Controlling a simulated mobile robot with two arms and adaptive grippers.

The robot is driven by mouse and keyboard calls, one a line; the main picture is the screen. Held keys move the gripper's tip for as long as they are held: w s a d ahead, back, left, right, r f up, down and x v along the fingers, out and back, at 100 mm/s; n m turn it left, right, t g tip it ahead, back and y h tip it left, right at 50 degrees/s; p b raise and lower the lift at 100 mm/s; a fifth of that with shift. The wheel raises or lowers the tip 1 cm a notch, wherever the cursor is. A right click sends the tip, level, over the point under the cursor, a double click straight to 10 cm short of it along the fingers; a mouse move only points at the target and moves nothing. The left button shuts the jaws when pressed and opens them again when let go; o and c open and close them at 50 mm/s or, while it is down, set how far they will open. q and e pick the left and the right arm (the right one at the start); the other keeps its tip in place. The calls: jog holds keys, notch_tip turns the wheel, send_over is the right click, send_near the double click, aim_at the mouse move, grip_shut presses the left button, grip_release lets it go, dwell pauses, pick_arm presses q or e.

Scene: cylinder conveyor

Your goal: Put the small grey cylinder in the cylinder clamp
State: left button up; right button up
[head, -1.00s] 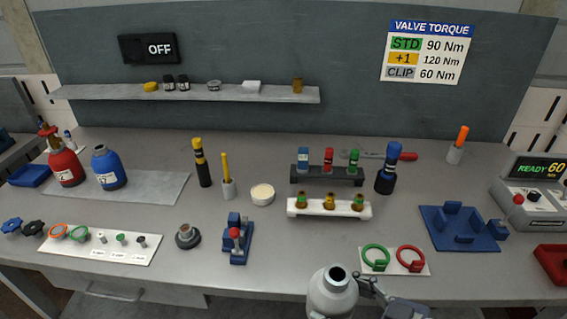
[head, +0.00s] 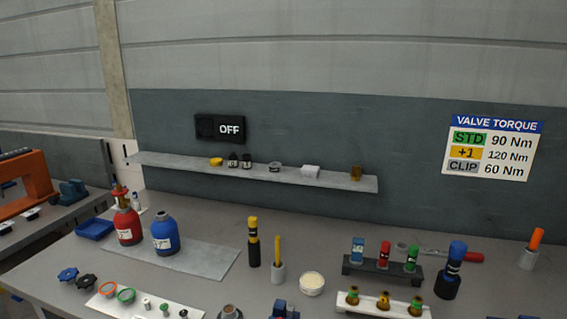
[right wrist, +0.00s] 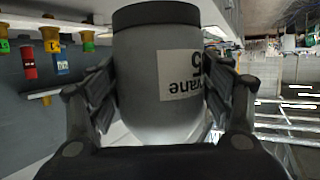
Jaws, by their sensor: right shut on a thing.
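In the right wrist view the small grey cylinder (right wrist: 135,75) fills the middle, with a pale label and an upside-down "5". My right gripper (right wrist: 162,95) is shut on its sides, with one finger at each side. The head view does not show the cylinder or either gripper. A small piece of a blue fixture (head: 285,311) shows at the bottom edge of the head view; I cannot tell from this piece whether it is the cylinder clamp.
A shelf (head: 330,183) runs along the back panel.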

jog(key=shift+s+a+r+n+g+y, duration=0.15)
jog(key=shift+a+r+n+g+y, duration=0.3)
jog(key=shift+r, duration=0.3)
jog(key=shift+s+a+r+n+g+y, duration=0.15)
jog(key=shift+a+r+n+g+y, duration=0.2)
jog(key=shift+a+r+n, duration=0.3)
jog(key=shift+d, duration=0.3)
